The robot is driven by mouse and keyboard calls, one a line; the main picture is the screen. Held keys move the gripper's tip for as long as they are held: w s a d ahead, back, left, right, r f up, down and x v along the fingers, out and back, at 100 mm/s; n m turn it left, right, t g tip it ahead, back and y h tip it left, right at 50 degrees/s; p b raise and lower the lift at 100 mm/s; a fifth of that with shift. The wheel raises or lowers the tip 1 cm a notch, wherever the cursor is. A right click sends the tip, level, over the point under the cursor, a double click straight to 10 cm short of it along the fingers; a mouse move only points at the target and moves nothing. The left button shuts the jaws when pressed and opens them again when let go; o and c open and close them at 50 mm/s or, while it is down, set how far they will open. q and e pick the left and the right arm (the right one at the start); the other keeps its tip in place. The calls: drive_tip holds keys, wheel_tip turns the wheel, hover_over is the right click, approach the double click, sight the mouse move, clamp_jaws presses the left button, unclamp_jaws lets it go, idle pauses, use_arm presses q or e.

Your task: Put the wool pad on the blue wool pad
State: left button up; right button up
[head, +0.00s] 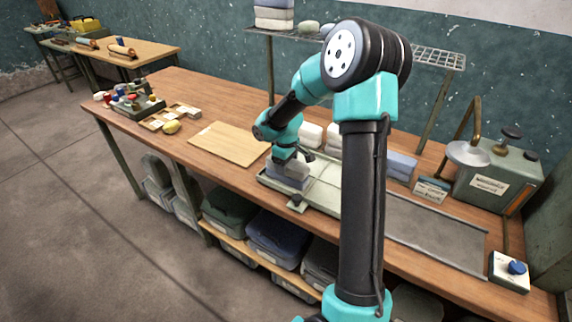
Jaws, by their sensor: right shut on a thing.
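My right gripper (286,156) points down over the left end of a pale green tray (322,194) on the workbench. It is shut on a pale grey wool pad (291,168). The blue wool pad (287,182) lies directly below it, on the tray. The two pads look stacked, but I cannot tell whether the grey one rests its weight on the blue one. The fingertips are small and partly hidden by the wrist. My left gripper is not in view.
A bare wooden board (228,143) lies left of the tray. White pads (311,134) and blue pads (401,165) are stacked behind the tray, partly hidden by my arm.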

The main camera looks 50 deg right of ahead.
drive_tip(key=shift+f, duration=0.1)
drive_tip(key=o, duration=0.9)
wheel_tip(320, 180, up, 12)
drive_tip(key=shift+r, duration=0.15)
idle(0.3)
idle(0.4)
